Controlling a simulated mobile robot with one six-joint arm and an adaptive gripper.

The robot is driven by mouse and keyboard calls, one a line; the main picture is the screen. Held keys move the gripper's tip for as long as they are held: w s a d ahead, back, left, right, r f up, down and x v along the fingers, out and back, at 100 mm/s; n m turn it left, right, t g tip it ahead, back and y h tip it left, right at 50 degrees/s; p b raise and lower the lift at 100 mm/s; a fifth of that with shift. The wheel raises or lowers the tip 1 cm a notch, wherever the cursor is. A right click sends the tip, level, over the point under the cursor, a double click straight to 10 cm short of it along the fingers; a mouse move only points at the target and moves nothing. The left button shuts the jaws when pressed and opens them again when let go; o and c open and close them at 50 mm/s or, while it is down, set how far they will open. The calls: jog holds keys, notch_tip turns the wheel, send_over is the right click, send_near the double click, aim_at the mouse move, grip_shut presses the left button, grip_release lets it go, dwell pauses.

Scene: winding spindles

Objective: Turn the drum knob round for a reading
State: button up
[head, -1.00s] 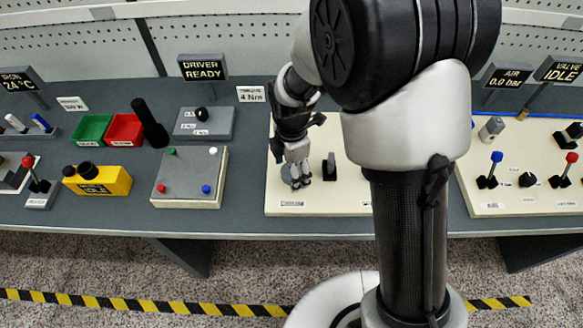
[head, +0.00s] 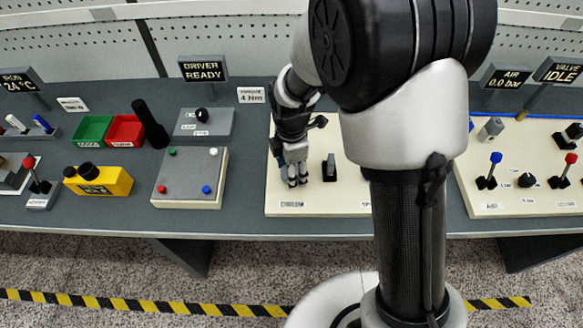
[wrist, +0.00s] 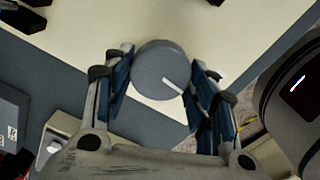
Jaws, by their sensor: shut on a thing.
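The drum knob (wrist: 155,68) is a round grey knob with a white pointer line running from near its middle toward the lower right in the wrist view. My gripper (wrist: 163,75) is shut on it, with one blue-padded finger on each side. In the head view my gripper (head: 293,180) points down at the left part of a cream panel (head: 340,202), and its fingers hide the knob there. A white label (head: 292,204) sits on the panel below it, too small to read surely.
A black upright switch (head: 330,168) stands just right of my gripper on the same panel. A grey box with coloured buttons (head: 187,180) lies to the left. My arm hides the panel's right part. Another cream panel with levers (head: 520,200) is farther right.

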jog(key=m+p, duration=0.1)
jog(key=m, duration=0.4)
jog(key=shift+w+p, duration=0.1)
jog(key=shift+p, duration=0.25)
jog(key=m+p, duration=0.1)
jog(key=m, duration=0.4)
jog(key=m+p, duration=0.1)
jog(key=m, duration=0.3)
jog(key=shift+w+m, duration=0.1)
jog(key=shift+m, duration=0.3)
jog(key=m+p, duration=0.1)
jog(key=m, duration=0.4)
jog(key=shift+d+m, duration=0.15)
jog(key=shift+m, duration=0.15)
jog(key=m, duration=0.4)
jog(key=m+p, duration=0.1)
jog(key=m, duration=0.4)
jog(key=shift+d, duration=0.1)
jog(key=m, duration=0.4)
jog(key=shift+m, duration=2.8)
